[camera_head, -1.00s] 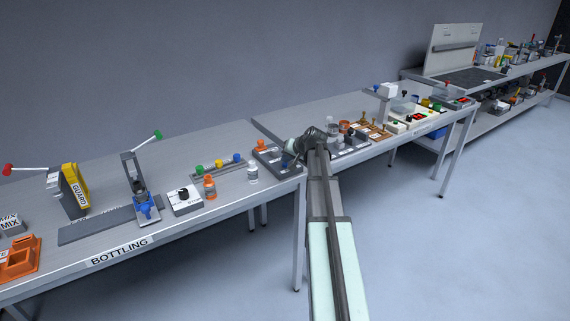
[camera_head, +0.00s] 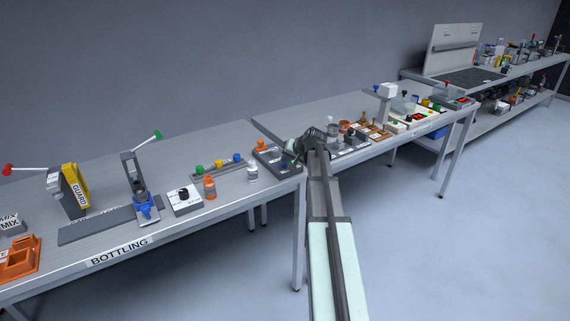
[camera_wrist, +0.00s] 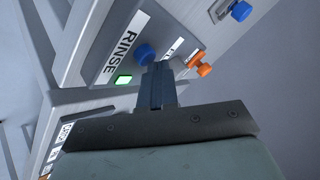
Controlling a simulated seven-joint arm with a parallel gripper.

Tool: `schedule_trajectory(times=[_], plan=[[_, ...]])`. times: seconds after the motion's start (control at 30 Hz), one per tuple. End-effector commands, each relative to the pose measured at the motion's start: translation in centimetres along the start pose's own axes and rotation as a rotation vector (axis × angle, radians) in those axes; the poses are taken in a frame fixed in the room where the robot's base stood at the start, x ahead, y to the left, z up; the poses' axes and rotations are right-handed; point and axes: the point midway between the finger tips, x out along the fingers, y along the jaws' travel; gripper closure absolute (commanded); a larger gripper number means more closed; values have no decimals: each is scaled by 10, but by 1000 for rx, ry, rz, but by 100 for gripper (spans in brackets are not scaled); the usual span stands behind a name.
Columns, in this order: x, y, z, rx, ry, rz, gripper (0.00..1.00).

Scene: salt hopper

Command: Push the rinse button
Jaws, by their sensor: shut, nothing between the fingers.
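In the wrist view a grey panel carries a white RINSE label (camera_wrist: 124,45). A round blue button (camera_wrist: 145,54) sits beside the label.
An orange knob (camera_wrist: 201,67) and another blue knob (camera_wrist: 241,10) are near in the wrist view. In the head view a white bottle (camera_head: 252,171) and an orange bottle (camera_head: 210,187) stand left of the gripper. Small bottles and fixtures crowd the bench to its right.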

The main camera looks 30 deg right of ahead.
Motion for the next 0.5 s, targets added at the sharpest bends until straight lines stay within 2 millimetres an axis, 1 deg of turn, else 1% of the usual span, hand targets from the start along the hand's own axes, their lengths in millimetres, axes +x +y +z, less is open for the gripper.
schedule_trajectory(times=[0.33,0.5], plan=[[-1,-1,-1,0,1,0,100],[-6,-5,-5,-1,1,0,100]])
